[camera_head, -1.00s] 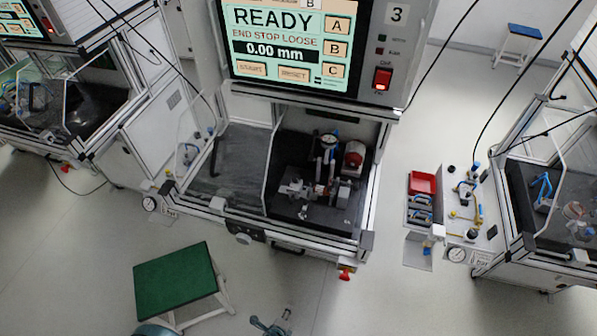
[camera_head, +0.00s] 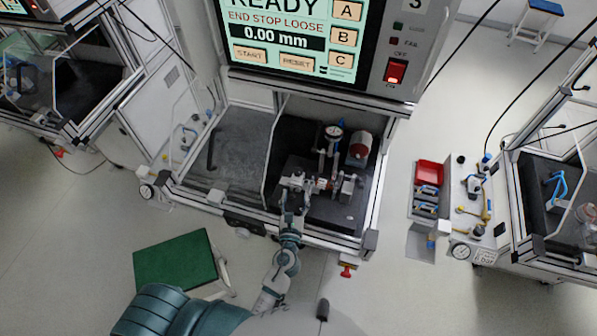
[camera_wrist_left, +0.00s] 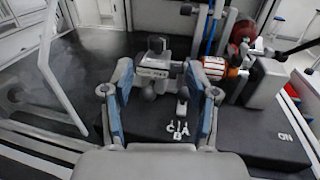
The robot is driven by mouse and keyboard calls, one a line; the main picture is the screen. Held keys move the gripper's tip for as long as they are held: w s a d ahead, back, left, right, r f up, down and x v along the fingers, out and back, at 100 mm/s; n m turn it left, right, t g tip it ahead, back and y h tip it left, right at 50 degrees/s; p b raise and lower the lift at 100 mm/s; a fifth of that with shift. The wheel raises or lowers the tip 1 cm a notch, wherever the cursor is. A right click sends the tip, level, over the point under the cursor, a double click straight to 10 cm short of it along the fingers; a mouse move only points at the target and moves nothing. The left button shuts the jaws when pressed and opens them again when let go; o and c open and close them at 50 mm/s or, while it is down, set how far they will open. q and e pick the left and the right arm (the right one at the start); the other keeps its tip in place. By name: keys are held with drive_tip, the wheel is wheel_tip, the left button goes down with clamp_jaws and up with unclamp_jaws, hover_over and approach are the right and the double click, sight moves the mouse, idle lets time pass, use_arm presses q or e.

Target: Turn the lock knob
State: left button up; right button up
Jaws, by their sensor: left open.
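My left gripper (camera_head: 293,192) reaches in over the front of the test bench, at the left part of the fixture. In the left wrist view its two fingers (camera_wrist_left: 157,78) are apart. A dark grey block with a label and a knob-like top (camera_wrist_left: 156,46) shows between and just beyond the fingertips. I cannot tell whether the fingers touch it. Nearer, a small grey pointer (camera_wrist_left: 182,106) stands by the white letters C, A and B. I cannot tell surely which part is the lock knob. My right gripper is not in view.
The screen (camera_head: 290,35) reads "END STOP LOOSE" and 0.00 mm. A green-topped stool (camera_head: 175,262) stands in front.

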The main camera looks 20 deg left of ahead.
sight(298, 175)
use_arm(q)
drive_tip(key=w, duration=0.2)
drive_tip(key=w+a, duration=0.1)
drive_tip(key=w, duration=0.5)
drive_tip(key=shift+a+f+p, duration=0.1)
drive_tip(key=shift+a+p, duration=0.2)
drive_tip(key=shift+a, duration=0.05)
drive_tip(key=shift+w+d, duration=0.1)
drive_tip(key=shift+w, duration=0.35)
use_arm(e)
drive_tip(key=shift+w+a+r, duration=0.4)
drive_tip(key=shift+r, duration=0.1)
use_arm(q)
drive_tip(key=shift+c, duration=0.3)
